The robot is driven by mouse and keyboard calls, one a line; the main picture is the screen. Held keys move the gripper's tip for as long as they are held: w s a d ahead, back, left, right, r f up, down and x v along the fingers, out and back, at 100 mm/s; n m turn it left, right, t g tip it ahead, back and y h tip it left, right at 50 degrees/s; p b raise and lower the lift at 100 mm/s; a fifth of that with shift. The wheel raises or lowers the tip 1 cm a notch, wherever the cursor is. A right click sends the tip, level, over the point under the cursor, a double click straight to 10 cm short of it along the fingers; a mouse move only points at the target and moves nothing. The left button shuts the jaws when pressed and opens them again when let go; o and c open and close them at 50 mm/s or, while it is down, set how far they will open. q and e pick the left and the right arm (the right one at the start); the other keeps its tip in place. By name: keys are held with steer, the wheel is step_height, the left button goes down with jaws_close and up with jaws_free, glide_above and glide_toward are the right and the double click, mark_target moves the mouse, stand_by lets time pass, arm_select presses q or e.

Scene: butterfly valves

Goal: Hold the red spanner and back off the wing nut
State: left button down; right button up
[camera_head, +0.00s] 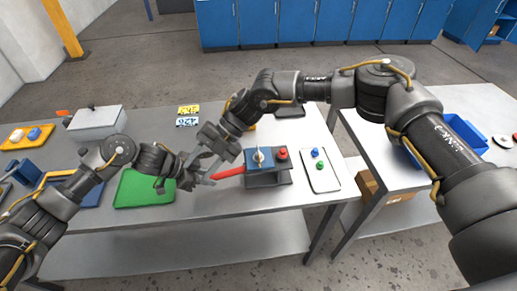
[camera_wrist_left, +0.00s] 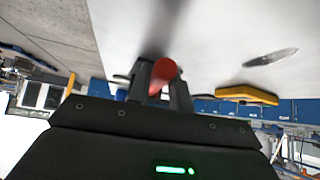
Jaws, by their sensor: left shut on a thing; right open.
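The red spanner (camera_head: 230,172) lies nearly level in the head view, its right end against the blue valve block (camera_head: 263,161). A pale wing nut (camera_head: 258,156) stands on top of this block. My left gripper (camera_head: 207,180) is shut on the spanner's left end; in the left wrist view the red handle (camera_wrist_left: 163,72) shows between the fingers. My right gripper (camera_head: 207,164) is open and empty, just above and behind the left one, left of the wing nut. The spanner's jaw at the block is too small to make out.
A red knob (camera_head: 282,153) stands right of the block. A white tray (camera_head: 320,171) with blue and green pieces lies further right. A green mat (camera_head: 146,188) lies under my left wrist. A grey box (camera_head: 97,122) and yellow and white labels (camera_head: 188,115) stand further back.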

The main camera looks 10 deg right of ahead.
steer(key=w+d+r+n+t+y, duration=0.2)
steer(key=w+d+r, duration=0.5)
steer(key=w+r, duration=0.25)
steer(key=t+h, duration=0.3)
steer(key=h, duration=0.8)
glide_above(259, 152)
step_height(259, 152, down, 3)
step_height(259, 152, down, 12)
steer(key=shift+r, duration=0.1)
steer(key=shift+c, duration=0.4)
